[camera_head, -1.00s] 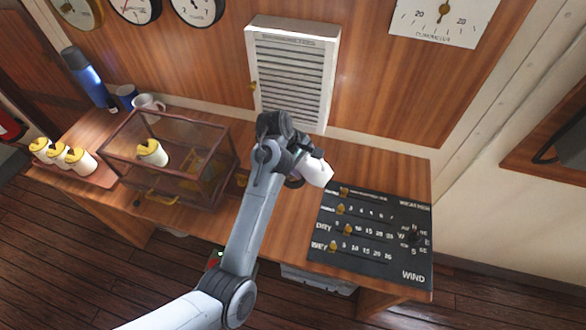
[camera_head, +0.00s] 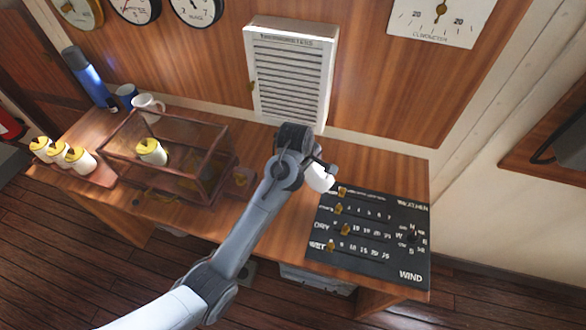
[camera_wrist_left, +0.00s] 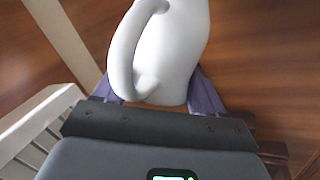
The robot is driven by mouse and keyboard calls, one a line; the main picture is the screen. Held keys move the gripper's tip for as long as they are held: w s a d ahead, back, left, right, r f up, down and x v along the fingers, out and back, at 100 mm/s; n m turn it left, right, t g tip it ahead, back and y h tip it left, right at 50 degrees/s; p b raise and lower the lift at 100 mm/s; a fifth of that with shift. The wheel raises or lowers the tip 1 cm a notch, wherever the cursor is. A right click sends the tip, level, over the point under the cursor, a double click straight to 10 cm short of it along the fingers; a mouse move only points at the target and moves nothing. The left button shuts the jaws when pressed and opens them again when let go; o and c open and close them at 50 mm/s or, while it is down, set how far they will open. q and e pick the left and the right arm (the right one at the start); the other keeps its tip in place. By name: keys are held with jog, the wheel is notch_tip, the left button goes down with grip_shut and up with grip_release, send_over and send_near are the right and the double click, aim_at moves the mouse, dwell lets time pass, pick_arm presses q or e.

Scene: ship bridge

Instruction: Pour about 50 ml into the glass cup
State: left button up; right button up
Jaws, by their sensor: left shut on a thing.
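My left gripper (camera_wrist_left: 155,95) is shut on a white jug (camera_wrist_left: 180,45) with a curved handle. In the head view, part of the white jug (camera_head: 320,177) shows beside the dark wrist, above the wooden table near the black board. My arm hides the rest of it, and its contents are not visible. A small, faint see-through shape (camera_head: 243,176) stands on the table just right of the wood-framed case, left of my forearm. It may be the glass cup, but it is too small to be sure. My right gripper is not in view.
A wood-framed glass case (camera_head: 190,122) holds a white jar with a yellow lid (camera_head: 151,152). Several similar jars stand left of it. A white mug (camera_head: 148,103) and blue bottle (camera_head: 88,76) stand behind. The black weather board (camera_head: 372,238) lies at right. Bare table (camera_head: 375,170) lies behind it.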

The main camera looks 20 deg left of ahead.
pick_arm(q)
jog(key=shift+s+d+r+m+t+y, duration=0.15)
jog(key=shift+r+y, duration=0.25)
jog(key=shift+y, duration=0.35)
jog(key=shift+w+d+r+m+t+y, duration=0.15)
jog(key=shift+r+y, duration=0.2)
jog(key=shift+y, duration=0.4)
jog(key=shift+s+d, duration=0.1)
jog(key=shift+d+f+y, duration=0.15)
jog(key=shift+f+y, duration=0.1)
jog(key=shift+y, duration=0.35)
dwell(0.9)
